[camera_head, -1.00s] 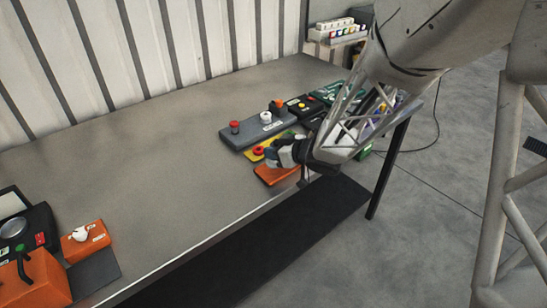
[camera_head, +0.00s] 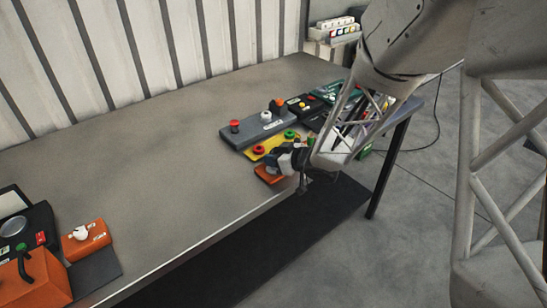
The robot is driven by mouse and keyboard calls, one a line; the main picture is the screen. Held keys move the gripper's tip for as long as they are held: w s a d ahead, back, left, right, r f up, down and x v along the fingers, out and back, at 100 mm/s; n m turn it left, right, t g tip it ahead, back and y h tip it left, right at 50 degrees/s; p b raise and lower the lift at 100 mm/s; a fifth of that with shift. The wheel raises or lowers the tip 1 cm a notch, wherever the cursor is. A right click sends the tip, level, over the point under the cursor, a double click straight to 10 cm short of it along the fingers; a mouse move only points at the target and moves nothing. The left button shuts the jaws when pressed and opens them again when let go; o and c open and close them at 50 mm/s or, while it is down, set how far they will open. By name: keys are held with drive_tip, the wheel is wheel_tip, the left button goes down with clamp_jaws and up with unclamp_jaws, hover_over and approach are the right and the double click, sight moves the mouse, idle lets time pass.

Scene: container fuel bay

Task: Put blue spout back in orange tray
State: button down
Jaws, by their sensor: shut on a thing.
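The orange tray (camera_head: 266,175) lies flat near the front edge of the bench, in front of a yellow tray. My gripper (camera_head: 290,162) is low over the tray's right part and hides that part. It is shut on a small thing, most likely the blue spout. The spout is hidden by the jaws, so its colour and tilt cannot be made out. I cannot tell whether it touches the tray.
The yellow tray (camera_head: 258,152) with red and green caps and a grey tray (camera_head: 245,135) with knobs lie just behind. Dark and green trays lie to the right. An orange box (camera_head: 86,240) stands at the left. The bench middle is clear.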

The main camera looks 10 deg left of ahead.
drive_tip(key=shift+f, duration=0.1)
drive_tip(key=c, duration=0.9)
unclamp_jaws()
drive_tip(key=shift+c, duration=0.2)
drive_tip(key=shift+s+d+r, duration=0.25)
drive_tip(key=shift+d+r, duration=0.1)
drive_tip(key=shift+d, duration=0.15)
drive_tip(key=v, duration=1)
drive_tip(key=shift+s+d, duration=0.2)
drive_tip(key=shift+d, duration=0.1)
drive_tip(key=shift+r, duration=0.1)
drive_tip(key=shift+w+d+r, duration=0.1)
